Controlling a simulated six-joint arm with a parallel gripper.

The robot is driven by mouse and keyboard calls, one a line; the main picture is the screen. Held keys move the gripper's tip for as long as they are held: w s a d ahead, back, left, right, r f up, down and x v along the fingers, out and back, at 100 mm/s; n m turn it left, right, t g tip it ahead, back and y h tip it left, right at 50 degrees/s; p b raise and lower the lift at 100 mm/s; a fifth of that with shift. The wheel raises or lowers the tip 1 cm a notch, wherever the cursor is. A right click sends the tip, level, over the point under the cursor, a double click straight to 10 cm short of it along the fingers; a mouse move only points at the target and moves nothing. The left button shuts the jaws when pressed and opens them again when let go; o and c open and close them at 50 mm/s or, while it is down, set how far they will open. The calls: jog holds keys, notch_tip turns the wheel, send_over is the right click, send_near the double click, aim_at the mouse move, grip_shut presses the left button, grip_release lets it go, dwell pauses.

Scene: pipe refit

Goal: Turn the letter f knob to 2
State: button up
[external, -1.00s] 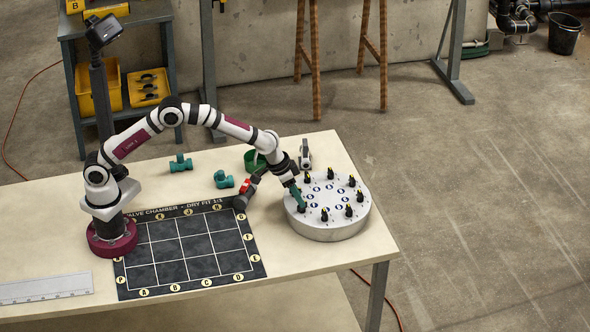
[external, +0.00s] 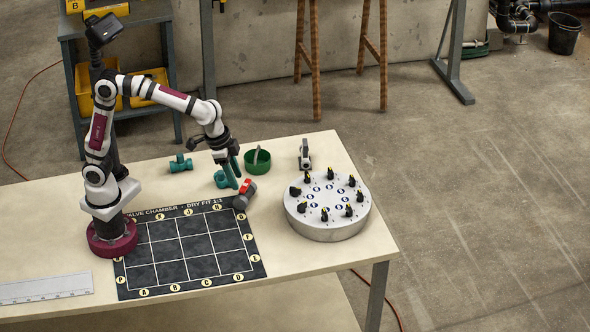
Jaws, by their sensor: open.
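The round white knob panel (external: 328,231) stands on the right part of the table. Several black knobs with yellow marks ring its top, beside small blue round labels. The letters and numbers are too small to read, so I cannot tell which knob is f or where it points. The left-side knob (external: 295,191) shows fully, with less yellow visible than on the others. My gripper (external: 237,182) has teal fingers pointing down. It is open and empty, left of the panel and clear of every knob, by the red-and-black part.
A red-and-black part (external: 244,193) lies close to my fingertips. Teal fittings (external: 181,163) and a green bowl (external: 258,160) stand behind. A grey-and-black part (external: 304,156) stands behind the panel.

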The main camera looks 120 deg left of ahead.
jog(key=s+d+m, duration=0.2)
jog(key=s+d, duration=0.3)
jog(key=d, duration=0.1)
jog(key=shift+s+r+m+g, duration=0.15)
jog(key=shift+s+m+g, duration=0.2)
jog(key=shift+m+g, duration=0.05)
